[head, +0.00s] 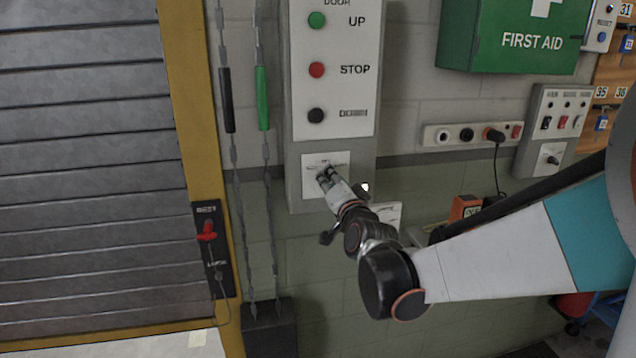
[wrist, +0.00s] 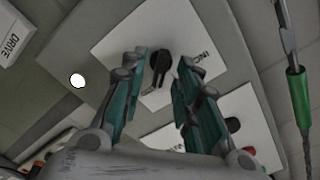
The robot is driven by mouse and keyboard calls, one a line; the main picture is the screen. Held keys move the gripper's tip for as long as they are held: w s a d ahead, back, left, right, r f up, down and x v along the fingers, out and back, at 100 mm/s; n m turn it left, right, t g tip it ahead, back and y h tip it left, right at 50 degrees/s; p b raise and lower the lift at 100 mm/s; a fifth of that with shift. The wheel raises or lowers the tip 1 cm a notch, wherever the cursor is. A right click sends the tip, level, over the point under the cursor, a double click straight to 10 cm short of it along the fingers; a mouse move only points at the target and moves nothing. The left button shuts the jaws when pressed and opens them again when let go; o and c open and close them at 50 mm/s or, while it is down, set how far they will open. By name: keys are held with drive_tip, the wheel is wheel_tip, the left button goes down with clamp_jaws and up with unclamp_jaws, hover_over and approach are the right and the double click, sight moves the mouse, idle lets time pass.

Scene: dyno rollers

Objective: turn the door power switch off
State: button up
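The switch is a black rotary knob (wrist: 160,64) on a white plate (wrist: 118,38), seen in the wrist view. The plate (head: 312,160) shows in the head view on the lower part of the grey door control box (head: 294,190), under the UP, STOP and DOWN buttons. My gripper (wrist: 162,60) is open, with one teal-padded finger on each side of the knob. Gaps show between the fingers and the knob; contact is not visible.
Green and black pull handles on chains (head: 262,100) hang left of the box. A red lever (head: 207,231) sits on the door frame. A socket strip (head: 470,134), a switch panel (head: 556,112) and a first aid box (head: 520,35) are to the right.

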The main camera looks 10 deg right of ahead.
clamp_jaws()
drive_tip(key=shift+n, duration=0.3)
drive_tip(key=n, duration=0.4)
drive_tip(key=n+p, duration=0.1)
drive_tip(key=n, duration=0.4)
drive_tip(key=shift+a+r, duration=0.1)
drive_tip(key=shift+a, duration=0.1)
idle(0.4)
drive_tip(key=shift+o, duration=1.1)
unclamp_jaws()
